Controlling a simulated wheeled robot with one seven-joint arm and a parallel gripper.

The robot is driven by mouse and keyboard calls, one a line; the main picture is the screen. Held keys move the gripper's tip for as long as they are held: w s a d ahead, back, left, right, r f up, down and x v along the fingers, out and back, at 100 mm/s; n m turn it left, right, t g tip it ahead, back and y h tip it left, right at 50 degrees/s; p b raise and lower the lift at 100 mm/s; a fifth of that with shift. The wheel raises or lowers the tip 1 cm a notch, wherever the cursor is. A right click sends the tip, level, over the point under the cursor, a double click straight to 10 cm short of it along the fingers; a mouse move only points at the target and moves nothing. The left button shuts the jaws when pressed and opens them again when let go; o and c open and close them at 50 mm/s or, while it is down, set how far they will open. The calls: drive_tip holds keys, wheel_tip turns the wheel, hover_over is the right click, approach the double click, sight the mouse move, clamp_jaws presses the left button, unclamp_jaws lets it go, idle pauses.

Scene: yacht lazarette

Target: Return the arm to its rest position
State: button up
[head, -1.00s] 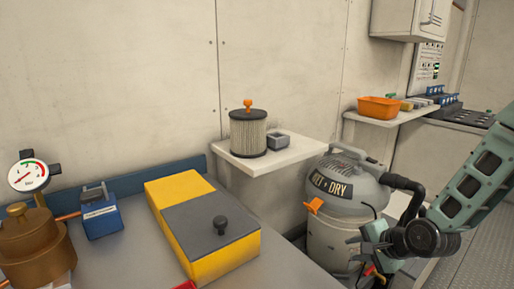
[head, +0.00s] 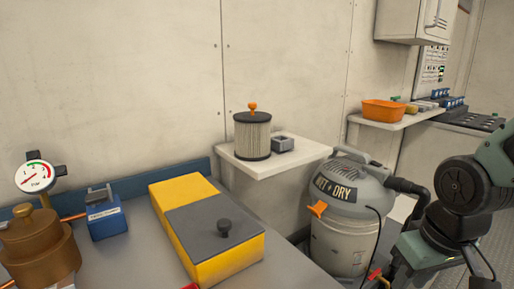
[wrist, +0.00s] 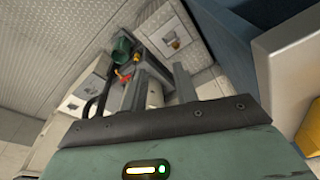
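My arm (head: 465,185) is folded at the right edge of the head view, with a dark round joint and pale green links beside the wet-and-dry vacuum. My gripper (wrist: 160,70) shows in the wrist view as two grey fingers standing apart, with nothing held between them. It points down past the furniture toward the floor. In the head view the fingers cannot be made out.
A grey bench (head: 120,262) carries a yellow case (head: 185,190), a blue block (head: 106,220) and a brass canister (head: 38,245). A filter (head: 252,137) stands on a wall shelf (head: 262,168). The vacuum (head: 345,215) stands close to my arm. An orange bin (head: 383,111) sits behind.

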drive_tip(key=s+a+r+n+g+p, duration=0.1)
drive_tip(key=s+a+r+n+g, duration=0.15)
drive_tip(key=s+a+n, duration=0.65)
drive_tip(key=s+a+r+m+p, duration=0.2)
drive_tip(key=a+r+m+p, duration=0.1)
drive_tip(key=r+p, duration=1)
drive_tip(key=shift+r, duration=0.3)
drive_tip(key=shift+t, duration=0.25)
